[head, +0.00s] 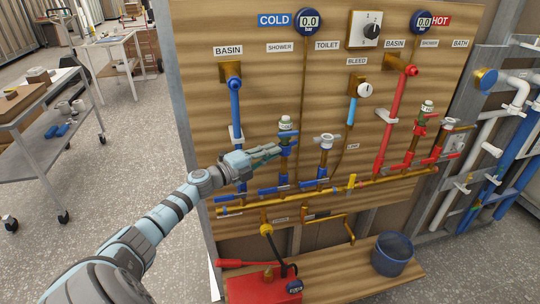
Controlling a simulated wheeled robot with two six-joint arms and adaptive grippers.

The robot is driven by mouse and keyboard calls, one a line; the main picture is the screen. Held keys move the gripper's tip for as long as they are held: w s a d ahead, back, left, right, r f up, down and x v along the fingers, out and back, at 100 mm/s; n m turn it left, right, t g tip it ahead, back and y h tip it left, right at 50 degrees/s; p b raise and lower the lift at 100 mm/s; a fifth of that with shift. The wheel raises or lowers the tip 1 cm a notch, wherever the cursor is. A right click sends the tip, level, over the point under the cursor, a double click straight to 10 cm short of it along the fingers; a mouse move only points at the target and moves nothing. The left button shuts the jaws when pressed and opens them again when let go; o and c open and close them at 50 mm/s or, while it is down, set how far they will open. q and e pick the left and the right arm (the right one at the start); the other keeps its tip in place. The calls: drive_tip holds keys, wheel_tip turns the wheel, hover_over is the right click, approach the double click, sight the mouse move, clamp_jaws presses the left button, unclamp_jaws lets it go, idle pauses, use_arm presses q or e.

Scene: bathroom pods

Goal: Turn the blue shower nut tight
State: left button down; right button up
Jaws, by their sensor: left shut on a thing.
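The blue shower nut (287,140) sits on the upright shower pipe on the cold side of the wooden board, below a pale green and white fitting (285,124). My left gripper (275,152) reaches in from the left and is shut on the nut. Its fingers hide part of the nut and of the pipe behind. How tight the nut is cannot be told from this view. My right gripper is not in view.
A blue basin pipe (236,105) rises just left of my left gripper. A capped toilet pipe (325,142) stands to its right. Brass and blue pipes run below. A red test pump (262,287) and a dark blue bucket (392,254) stand on the lower shelf.

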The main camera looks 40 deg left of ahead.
use_arm(q)
drive_tip(key=c, duration=1.6)
unclamp_jaws()
drive_tip(key=v, duration=1.2)
